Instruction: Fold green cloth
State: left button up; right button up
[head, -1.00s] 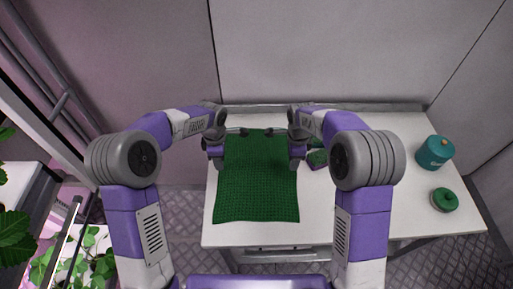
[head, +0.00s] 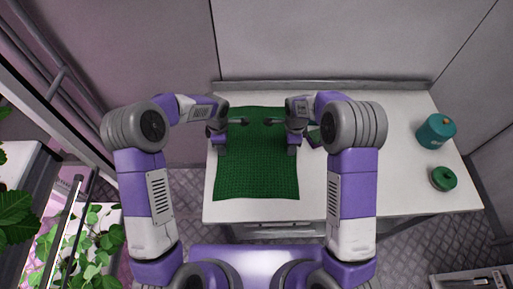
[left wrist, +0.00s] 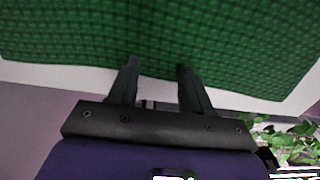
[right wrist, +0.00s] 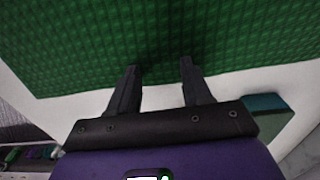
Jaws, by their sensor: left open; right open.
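The green cloth (head: 256,175) lies flat and spread out on the left part of the white table. My left gripper (head: 221,145) is at the cloth's left side, and my right gripper (head: 292,146) is at its right side. In the left wrist view the open left fingers (left wrist: 158,68) point at the cloth's edge, with nothing between them. In the right wrist view the open right fingers (right wrist: 160,72) reach to the cloth's edge, also empty. Whether the fingertips touch the cloth I cannot tell.
A small green object (right wrist: 268,118) lies beside the cloth near my right gripper, mostly hidden by the arm in the head view. A teal canister (head: 436,131) and a green round thing (head: 443,179) stand at the table's right. Leafy plants (head: 85,245) are at the left. The middle right of the table (head: 400,180) is clear.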

pick_arm(q)
jog(key=shift+f, duration=0.15)
pick_arm(e)
jog(key=shift+f, duration=0.1)
pick_arm(q)
grip_shut()
pick_arm(e)
grip_shut()
dwell(0.4)
